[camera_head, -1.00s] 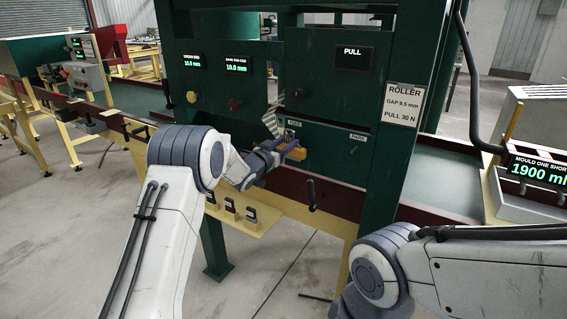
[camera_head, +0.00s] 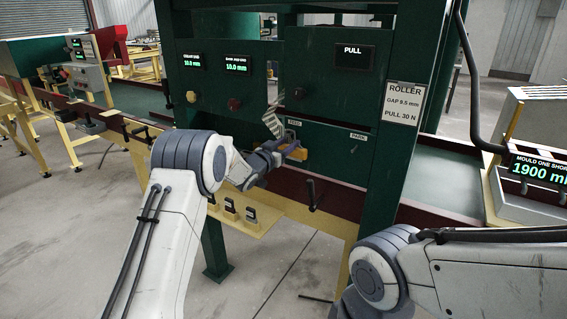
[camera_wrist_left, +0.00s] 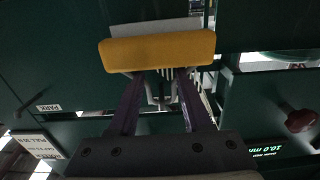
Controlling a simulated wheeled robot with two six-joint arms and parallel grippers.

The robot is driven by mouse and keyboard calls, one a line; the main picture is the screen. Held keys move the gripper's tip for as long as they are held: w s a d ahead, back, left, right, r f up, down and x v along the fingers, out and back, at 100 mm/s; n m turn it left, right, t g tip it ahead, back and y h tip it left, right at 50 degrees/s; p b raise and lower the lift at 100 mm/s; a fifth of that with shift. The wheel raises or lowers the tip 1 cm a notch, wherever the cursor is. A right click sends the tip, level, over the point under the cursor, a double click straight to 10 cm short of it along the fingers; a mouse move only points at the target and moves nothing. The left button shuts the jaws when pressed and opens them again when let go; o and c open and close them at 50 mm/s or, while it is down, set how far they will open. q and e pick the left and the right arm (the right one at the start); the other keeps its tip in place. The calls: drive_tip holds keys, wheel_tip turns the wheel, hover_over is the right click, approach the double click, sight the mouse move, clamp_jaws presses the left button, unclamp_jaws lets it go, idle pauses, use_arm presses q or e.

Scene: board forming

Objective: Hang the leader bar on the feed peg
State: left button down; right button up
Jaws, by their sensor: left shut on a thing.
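The leader bar is a yellow-orange bar (camera_head: 295,153) in front of the green roller panel, just below the FEED label (camera_head: 293,122). My left gripper (camera_head: 282,151) is shut on it. In the left wrist view the bar (camera_wrist_left: 157,50) lies crosswise at the fingertips of the gripper (camera_wrist_left: 157,76), against the dark green panel. A pale strip (camera_head: 273,122) hangs through the panel slot just above the bar. The feed peg is not clear behind the bar and gripper, and I cannot tell whether the bar touches it. My right gripper is out of view.
The PARK label (camera_head: 358,137) is right of FEED on the same panel. A dark red knob (camera_head: 234,104) is to the left. A crank handle (camera_head: 312,195) sticks out below. A yellow shelf with small switches (camera_head: 237,214) lies under my left forearm.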

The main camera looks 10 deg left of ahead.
use_arm(q)
drive_tip(key=shift+f, duration=0.25)
idle(0.6)
drive_tip(key=shift+c, duration=1.3)
unclamp_jaws()
drive_tip(key=shift+s+a+b, duration=0.25)
drive_tip(key=shift+s+b, duration=0.15)
drive_tip(key=shift+s, duration=0.1)
drive_tip(key=b+v, duration=0.3)
drive_tip(key=v, duration=0.6)
drive_tip(key=s+d+f+g+y, duration=0.25)
drive_tip(key=s+d+g, duration=0.2)
drive_tip(key=s, duration=0.45)
drive_tip(key=s+d+f+g+y, duration=0.2)
drive_tip(key=s+d+f+g, duration=0.1)
drive_tip(key=s+d, duration=0.4)
drive_tip(key=s+f+m+g, duration=0.1)
drive_tip(key=s+g, duration=0.2)
drive_tip(key=s, duration=0.7)
drive_tip(key=s+a+f+g+y, duration=0.1)
drive_tip(key=s+f+g, duration=0.1)
drive_tip(key=s, duration=0.9)
drive_tip(key=s+a+f+m+g+y, duration=0.1)
drive_tip(key=s+g, duration=0.3)
drive_tip(key=s, duration=0.7)
drive_tip(key=shift+s+f+m, duration=0.25)
drive_tip(key=shift+f+m, duration=0.05)
